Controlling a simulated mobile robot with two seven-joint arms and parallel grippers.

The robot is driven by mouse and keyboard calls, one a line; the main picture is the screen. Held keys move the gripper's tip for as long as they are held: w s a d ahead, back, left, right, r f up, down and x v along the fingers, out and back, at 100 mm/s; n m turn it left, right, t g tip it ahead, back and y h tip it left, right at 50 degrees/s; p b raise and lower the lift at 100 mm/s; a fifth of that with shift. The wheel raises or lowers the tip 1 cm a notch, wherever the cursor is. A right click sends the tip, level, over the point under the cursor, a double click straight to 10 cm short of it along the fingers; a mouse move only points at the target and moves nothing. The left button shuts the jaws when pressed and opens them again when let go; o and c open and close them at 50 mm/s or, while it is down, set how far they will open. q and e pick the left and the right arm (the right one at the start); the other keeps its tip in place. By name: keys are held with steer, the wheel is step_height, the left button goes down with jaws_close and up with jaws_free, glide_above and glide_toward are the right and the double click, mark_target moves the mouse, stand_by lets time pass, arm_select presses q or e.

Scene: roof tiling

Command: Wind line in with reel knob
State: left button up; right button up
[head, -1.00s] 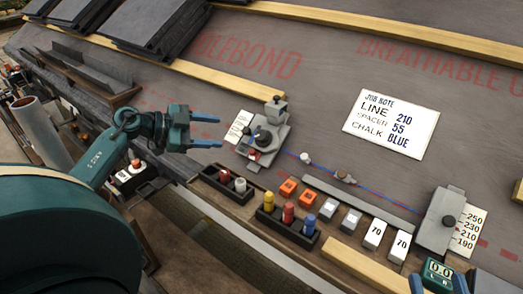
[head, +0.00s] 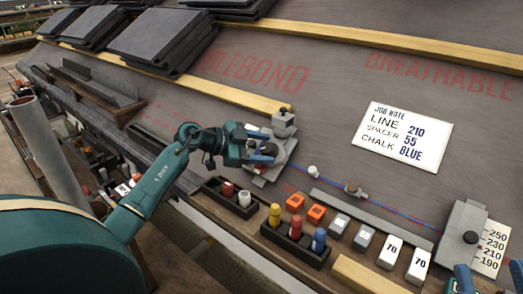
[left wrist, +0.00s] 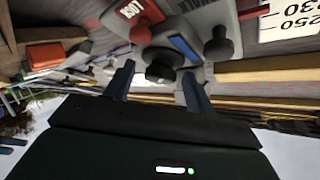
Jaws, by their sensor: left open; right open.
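The grey chalk line reel (head: 284,124) stands on the roof board in the head view, partly covered by my left gripper (head: 262,152). In the left wrist view, my left gripper (left wrist: 158,72) is open. A round black knob (left wrist: 160,70) appears between its fingertips; I cannot tell whether they touch it. A red knob (left wrist: 141,32) and another dark knob (left wrist: 218,46) show beyond. The blue line (head: 395,210) runs from the reel to a grey end block (head: 458,232). My right gripper (head: 490,281) shows only partly at the bottom right, open and apart from the reel.
A tray of coloured bottles (head: 296,243) and a smaller tray (head: 229,200) stand in front of the reel. The job note (head: 403,137) lies behind the line, reading LINE 210.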

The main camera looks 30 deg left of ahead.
arm_select(q)
steer(key=c, duration=1)
steer(key=shift+o, duration=0.2)
steer(key=shift+r, duration=0.1)
